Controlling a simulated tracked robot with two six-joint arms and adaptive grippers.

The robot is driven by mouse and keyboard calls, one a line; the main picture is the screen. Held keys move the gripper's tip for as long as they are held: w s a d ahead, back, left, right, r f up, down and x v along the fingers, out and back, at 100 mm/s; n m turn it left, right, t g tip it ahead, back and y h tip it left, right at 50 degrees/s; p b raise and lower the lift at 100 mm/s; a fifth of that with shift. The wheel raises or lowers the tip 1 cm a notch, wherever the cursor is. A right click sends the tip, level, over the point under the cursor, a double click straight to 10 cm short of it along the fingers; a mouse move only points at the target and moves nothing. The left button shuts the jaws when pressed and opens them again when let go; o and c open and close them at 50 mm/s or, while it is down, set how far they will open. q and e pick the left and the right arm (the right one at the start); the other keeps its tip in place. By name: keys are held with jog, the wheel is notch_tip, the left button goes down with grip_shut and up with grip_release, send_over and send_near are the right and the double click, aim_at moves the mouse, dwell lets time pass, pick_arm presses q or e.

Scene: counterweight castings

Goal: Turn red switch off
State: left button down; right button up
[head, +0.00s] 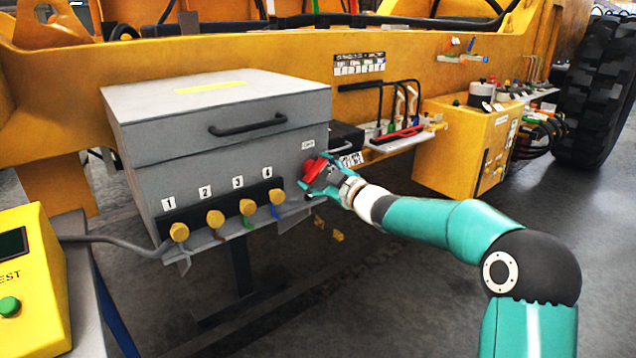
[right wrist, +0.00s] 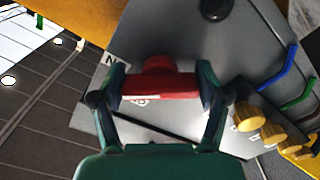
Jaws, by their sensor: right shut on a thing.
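The red switch (head: 311,171) is a red handle on the right part of the grey box's front (head: 225,160), below a small white label. In the right wrist view the red switch (right wrist: 160,86) lies crosswise between the two fingers. My right gripper (head: 322,178) is shut on it, one finger at each end of the handle; it also shows in the right wrist view (right wrist: 160,92). The fingers hide part of the switch in the head view. My left gripper is not in view.
Numbered yellow knobs (head: 215,218) line the box's lower front edge. A black lid handle (head: 248,125) sticks out above. A yellow test unit (head: 32,285) stands at the left. A shelf with a red-handled tool (head: 398,135) and a yellow cabinet (head: 465,145) are to the right.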

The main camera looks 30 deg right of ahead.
jog(key=n+b, duration=0.1)
jog(key=n, duration=0.1)
jog(key=n+b, duration=0.2)
jog(key=n, duration=0.1)
jog(key=shift+f+n, duration=0.25)
jog(key=shift+n, duration=0.05)
jog(key=n+b, duration=0.2)
jog(key=n, duration=0.2)
jog(key=shift+n, duration=0.4)
jog(key=o, duration=1.2)
jog(key=shift+r, duration=0.15)
jog(key=shift+c, duration=0.2)
jog(key=shift+r, duration=0.1)
jog(key=shift+s, duration=0.1)
jog(key=shift+s+r, duration=0.1)
jog(key=shift+s, duration=0.15)
jog(key=s, duration=1.1)
jog(key=shift+d, duration=0.45)
